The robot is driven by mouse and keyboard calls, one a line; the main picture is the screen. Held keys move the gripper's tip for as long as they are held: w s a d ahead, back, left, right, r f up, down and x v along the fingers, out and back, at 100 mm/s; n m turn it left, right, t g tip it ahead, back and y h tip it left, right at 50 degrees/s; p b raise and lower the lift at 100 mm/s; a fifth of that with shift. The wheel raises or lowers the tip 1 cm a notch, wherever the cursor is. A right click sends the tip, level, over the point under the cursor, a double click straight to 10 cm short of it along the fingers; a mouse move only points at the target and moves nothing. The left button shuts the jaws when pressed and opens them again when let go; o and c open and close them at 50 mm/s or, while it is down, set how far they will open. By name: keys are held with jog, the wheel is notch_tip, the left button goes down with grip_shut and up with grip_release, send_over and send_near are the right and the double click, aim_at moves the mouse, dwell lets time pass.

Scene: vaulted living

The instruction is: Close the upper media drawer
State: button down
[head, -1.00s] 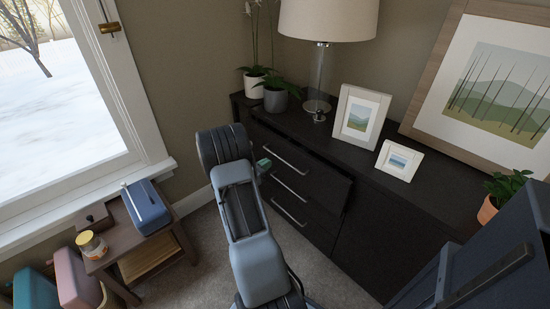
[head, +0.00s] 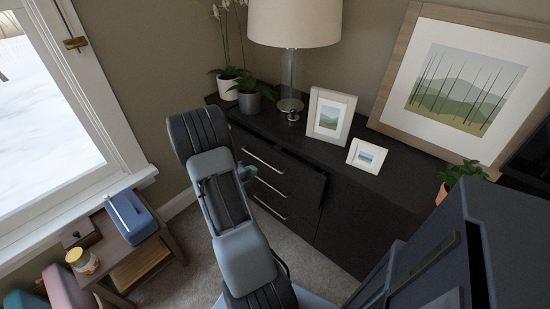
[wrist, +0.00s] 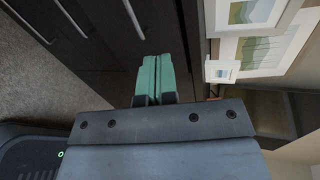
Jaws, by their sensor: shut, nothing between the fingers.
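The upper media drawer (head: 298,173) is the top one in the dark cabinet (head: 368,200). It stands partly pulled out, its right end jutting past the cabinet face. Its bar handle (head: 262,160) is silver; it also shows in the wrist view (wrist: 133,18). My gripper (head: 247,172) is at the left part of the drawer front, partly hidden behind my arm. In the wrist view its green fingers (wrist: 155,78) are together, empty, and point at the dark drawer front. I cannot tell whether they touch it.
On the cabinet top stand a lamp (head: 291,75), potted plants (head: 249,98) and small picture frames (head: 328,117). A side table (head: 120,255) with a blue toaster-like box (head: 135,218) is at the left, below the window. Carpet (head: 200,260) lies between.

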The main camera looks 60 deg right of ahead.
aim_at(279, 156)
jog(key=shift+n, duration=0.6)
jog(key=b+x, duration=0.2)
jog(key=x, duration=1)
jog(key=shift+d+r, duration=0.1)
jog(key=shift+d, duration=0.15)
jog(key=shift+s+d+r+b, duration=0.15)
jog(key=shift+d+b, duration=0.15)
jog(key=shift+d, duration=0.5)
